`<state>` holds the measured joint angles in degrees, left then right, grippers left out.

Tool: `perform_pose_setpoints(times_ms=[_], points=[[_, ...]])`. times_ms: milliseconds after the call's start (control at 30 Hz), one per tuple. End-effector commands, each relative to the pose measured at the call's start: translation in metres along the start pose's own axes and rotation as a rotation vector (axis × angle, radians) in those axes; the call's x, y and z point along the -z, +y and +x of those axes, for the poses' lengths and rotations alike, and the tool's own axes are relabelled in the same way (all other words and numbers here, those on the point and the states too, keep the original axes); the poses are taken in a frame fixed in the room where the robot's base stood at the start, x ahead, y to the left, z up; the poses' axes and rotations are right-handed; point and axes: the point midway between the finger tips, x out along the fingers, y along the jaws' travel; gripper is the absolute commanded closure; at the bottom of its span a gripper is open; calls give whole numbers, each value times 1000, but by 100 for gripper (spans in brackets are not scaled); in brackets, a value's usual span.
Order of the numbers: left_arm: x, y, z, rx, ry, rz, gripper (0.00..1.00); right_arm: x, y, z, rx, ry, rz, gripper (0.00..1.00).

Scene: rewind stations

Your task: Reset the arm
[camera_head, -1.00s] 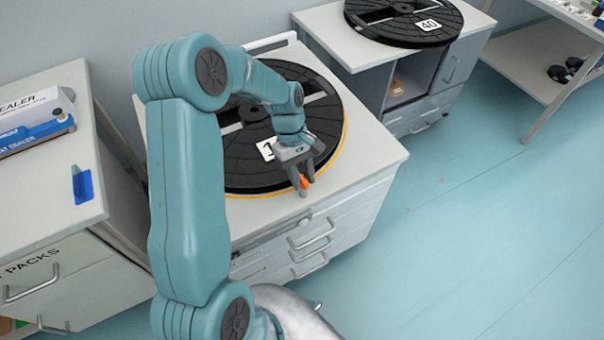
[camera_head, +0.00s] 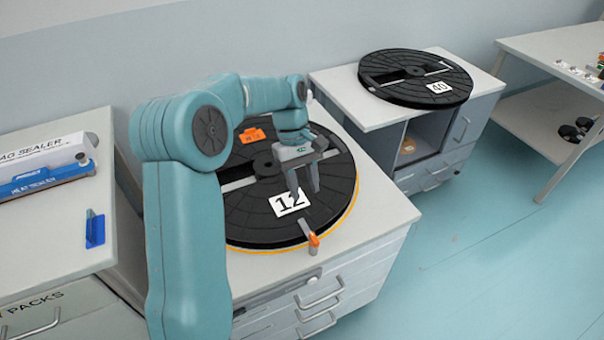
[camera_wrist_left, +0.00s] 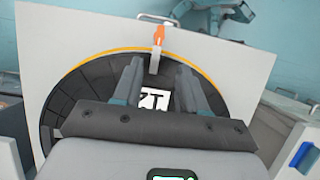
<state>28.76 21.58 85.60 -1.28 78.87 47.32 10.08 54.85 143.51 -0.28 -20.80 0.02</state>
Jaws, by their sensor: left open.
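A small lever arm (camera_head: 314,241) with an orange end sits at the front edge of the black reel (camera_head: 240,215) labelled 12. In the left wrist view the lever arm (camera_wrist_left: 157,38) shows at the far rim of the reel (camera_wrist_left: 95,80), its grey part pointing inward over the rim. My left gripper (camera_head: 305,192) is open and empty above the reel, beside the 12 label, set back from the lever and apart from it. In the wrist view its two fingers (camera_wrist_left: 162,90) stand either side of the label. My right gripper is not in view.
An orange tag (camera_head: 252,135) lies on the reel's back part. The reel rests on a white drawer cabinet (camera_head: 385,215). A second reel (camera_head: 410,90) labelled 40 is on another cabinet behind. A bag sealer box (camera_head: 45,160) stands at left. The floor at right is clear.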

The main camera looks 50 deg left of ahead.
Motion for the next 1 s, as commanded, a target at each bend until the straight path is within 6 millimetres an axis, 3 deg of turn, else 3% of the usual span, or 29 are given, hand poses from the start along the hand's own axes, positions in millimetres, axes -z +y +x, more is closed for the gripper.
perform_pose_setpoints(times_ms=[100, 233, 1000], points=[[0, 1, -16, -2, 1, 0, 58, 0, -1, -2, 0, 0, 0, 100], [0, 0, -22, -1, 0, 0, 58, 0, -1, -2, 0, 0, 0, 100], [0, -1, -22, 0, 0, 0, 58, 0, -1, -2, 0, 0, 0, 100]])
